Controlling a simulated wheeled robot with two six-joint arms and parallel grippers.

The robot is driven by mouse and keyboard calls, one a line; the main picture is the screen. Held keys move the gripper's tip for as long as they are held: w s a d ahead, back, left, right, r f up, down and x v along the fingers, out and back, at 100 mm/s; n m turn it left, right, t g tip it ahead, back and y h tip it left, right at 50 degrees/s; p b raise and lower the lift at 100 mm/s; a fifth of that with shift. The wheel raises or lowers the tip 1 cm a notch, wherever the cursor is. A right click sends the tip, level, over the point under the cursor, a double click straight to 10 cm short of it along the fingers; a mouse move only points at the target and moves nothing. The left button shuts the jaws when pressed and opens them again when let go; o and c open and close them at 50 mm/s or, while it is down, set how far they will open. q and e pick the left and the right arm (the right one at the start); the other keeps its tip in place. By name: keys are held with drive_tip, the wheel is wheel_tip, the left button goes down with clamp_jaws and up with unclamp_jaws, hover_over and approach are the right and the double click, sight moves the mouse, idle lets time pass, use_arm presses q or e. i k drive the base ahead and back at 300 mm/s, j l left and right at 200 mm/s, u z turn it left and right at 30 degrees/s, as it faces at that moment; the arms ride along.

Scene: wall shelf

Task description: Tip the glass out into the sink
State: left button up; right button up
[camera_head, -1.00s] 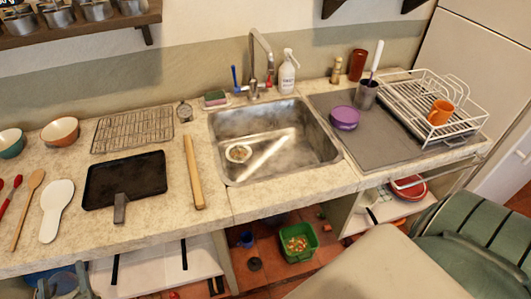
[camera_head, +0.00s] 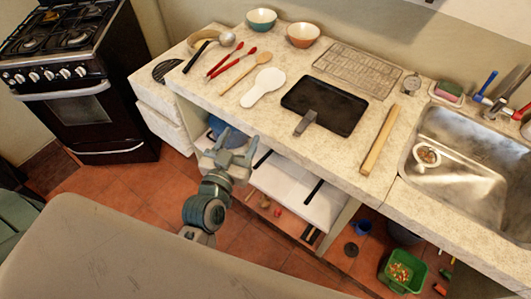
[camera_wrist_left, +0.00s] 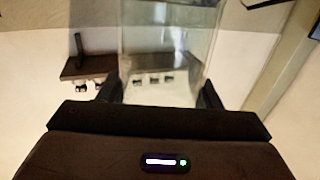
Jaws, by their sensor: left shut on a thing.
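My left gripper (camera_head: 236,146) is in front of the counter's front edge, left of the middle in the head view. In the left wrist view, a clear glass (camera_wrist_left: 165,45) stands between the two dark fingers, and the gripper is shut on it. In the head view the glass is too clear to make out, and I cannot tell what is in it. The metal sink (camera_head: 465,188) is at the right, well away from the gripper, with a round drain (camera_head: 427,155) in it. My right gripper is not in view.
A black pan (camera_head: 325,103), a wooden bar (camera_head: 379,142), a wire rack (camera_head: 358,69), spoons and bowls lie on the counter (camera_head: 235,95). Open shelves are below it. A green bin (camera_head: 400,270) stands on the floor. A stove (camera_head: 75,80) is at the far left.

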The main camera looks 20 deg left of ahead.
sight(482, 173)
drive_tip(key=k+l+z, duration=0.2)
drive_tip(key=l, duration=0.5)
drive_tip(key=k+l+z, duration=0.2)
drive_tip(key=l, duration=0.55)
drive_tip(key=k+l+z, duration=0.2)
drive_tip(key=l, duration=0.55)
drive_tip(key=l+z, duration=0.2)
drive_tip(key=l, duration=0.5)
drive_tip(key=i, duration=0.05)
